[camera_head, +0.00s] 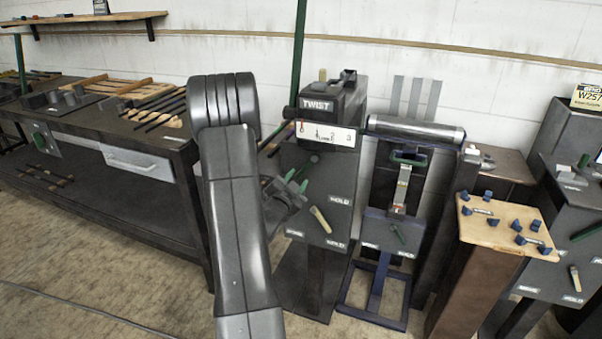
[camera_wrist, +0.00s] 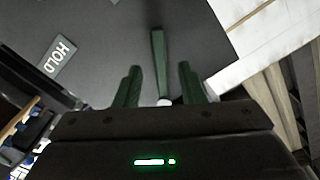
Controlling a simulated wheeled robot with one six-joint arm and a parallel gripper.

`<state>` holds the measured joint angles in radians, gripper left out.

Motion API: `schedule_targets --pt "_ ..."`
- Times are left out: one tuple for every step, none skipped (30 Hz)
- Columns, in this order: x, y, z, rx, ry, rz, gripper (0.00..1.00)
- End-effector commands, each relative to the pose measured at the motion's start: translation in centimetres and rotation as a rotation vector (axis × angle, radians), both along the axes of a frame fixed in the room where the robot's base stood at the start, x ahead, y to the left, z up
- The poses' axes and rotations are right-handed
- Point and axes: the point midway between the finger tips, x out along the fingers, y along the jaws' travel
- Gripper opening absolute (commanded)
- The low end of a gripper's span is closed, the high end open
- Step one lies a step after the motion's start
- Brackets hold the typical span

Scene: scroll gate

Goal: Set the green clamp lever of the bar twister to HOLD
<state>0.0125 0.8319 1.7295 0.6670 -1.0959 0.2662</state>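The bar twister (camera_head: 331,107), marked TWIST, stands right of my raised arm in the head view. My gripper (camera_head: 297,182) is at its dark front panel; the green fingers are partly hidden among my own links. In the wrist view the green clamp lever (camera_wrist: 158,62) lies between the two fingers of my gripper (camera_wrist: 160,68). There is a gap on each side, so the fingers are open around it or just over it; contact cannot be told. A HOLD label (camera_wrist: 58,56) is on the panel to the left in the wrist view, apart from the lever.
A cream lever (camera_head: 320,219) sits lower on the same panel, with labels below it. A blue-framed stand (camera_head: 375,290) with a roller is to the right. A wooden-topped pedestal (camera_head: 490,234) stands farther right. A long workbench (camera_head: 150,150) is on the left.

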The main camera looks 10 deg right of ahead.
Motion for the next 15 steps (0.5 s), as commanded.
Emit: schedule_targets --pt "0.8 -0.6 0.1 0.0 0.0 -0.001 0.36" --pt "1.2 -0.9 0.1 0.0 -0.001 -0.001 0.36" --pt "1.7 -1.2 0.0 0.0 0.0 -0.001 0.36" --pt "2.0 -1.4 0.0 0.001 0.0 -0.001 0.36" --pt "2.3 -1.6 0.0 0.001 0.0 -0.001 0.36" --pt "2.6 -1.8 0.0 0.001 -0.001 0.0 0.36" --pt "2.9 -1.9 0.0 0.001 -0.001 0.0 0.36" --pt "3.1 -2.1 0.0 0.0 0.0 0.0 0.36" --pt "3.2 -2.2 0.0 0.0 0.001 0.001 0.36" --pt "3.3 -2.3 0.0 0.0 0.001 0.001 0.36" --pt "3.4 -2.3 0.0 0.0 0.002 0.001 0.36" --pt "3.5 -2.3 0.0 0.0 0.002 0.001 0.36" --pt "3.5 -2.4 0.0 0.0 0.002 0.001 0.36" --pt "3.5 -2.4 0.0 0.0 0.001 0.002 0.36" --pt "3.5 -2.4 0.0 0.0 0.001 0.002 0.36"
